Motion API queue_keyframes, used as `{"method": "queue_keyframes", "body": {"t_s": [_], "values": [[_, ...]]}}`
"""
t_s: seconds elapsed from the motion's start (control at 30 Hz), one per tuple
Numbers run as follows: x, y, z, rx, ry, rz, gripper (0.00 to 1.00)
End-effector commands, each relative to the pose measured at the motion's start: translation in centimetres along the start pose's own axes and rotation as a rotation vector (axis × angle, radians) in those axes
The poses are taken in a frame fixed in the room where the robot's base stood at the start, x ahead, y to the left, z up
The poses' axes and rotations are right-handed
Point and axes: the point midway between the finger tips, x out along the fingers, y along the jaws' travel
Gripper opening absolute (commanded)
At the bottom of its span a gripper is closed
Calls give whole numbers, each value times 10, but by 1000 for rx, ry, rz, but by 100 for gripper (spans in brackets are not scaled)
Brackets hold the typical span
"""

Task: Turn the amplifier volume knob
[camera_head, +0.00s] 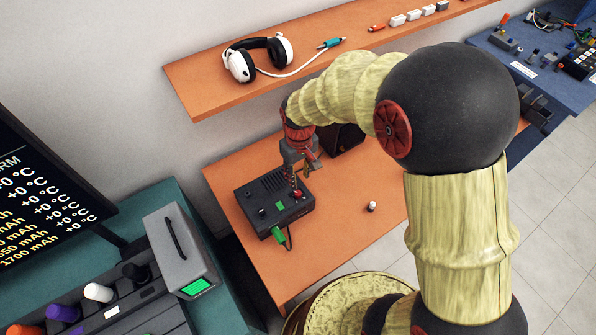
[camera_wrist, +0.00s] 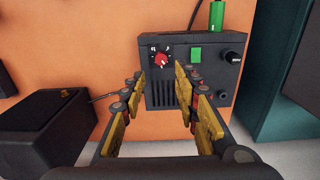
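The amplifier (camera_head: 262,198) is a dark box on the orange table, with vents, a green button and a green plug. It also fills the upper middle of the wrist view (camera_wrist: 182,92). Its red volume knob (camera_wrist: 162,60) has a white pointer mark and sits on the panel between small printed labels. In the head view the red knob (camera_head: 299,194) is partly covered by my gripper. My gripper (camera_head: 296,186) points down over the knob end of the amplifier. In the wrist view its two fingers (camera_wrist: 163,84) stand apart with nothing between them, and the knob shows just beyond the fingertips.
The green plug (camera_wrist: 216,17) and its cable leave the amplifier's side. A black box (camera_head: 347,138) stands behind my gripper. A small white-topped cylinder (camera_head: 371,206) stands on the orange table (camera_head: 340,230). A shelf (camera_head: 215,93) with headphones (camera_head: 268,52) hangs above.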

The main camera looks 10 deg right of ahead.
Motion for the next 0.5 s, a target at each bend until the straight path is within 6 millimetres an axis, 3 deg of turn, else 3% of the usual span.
{"method": "queue_keyframes", "body": {"t_s": [0.27, 0.5], "values": [[24, -2, -1, -8, -11, -2, 31], [57, -2, 0, -8, -11, -2, 31]]}}
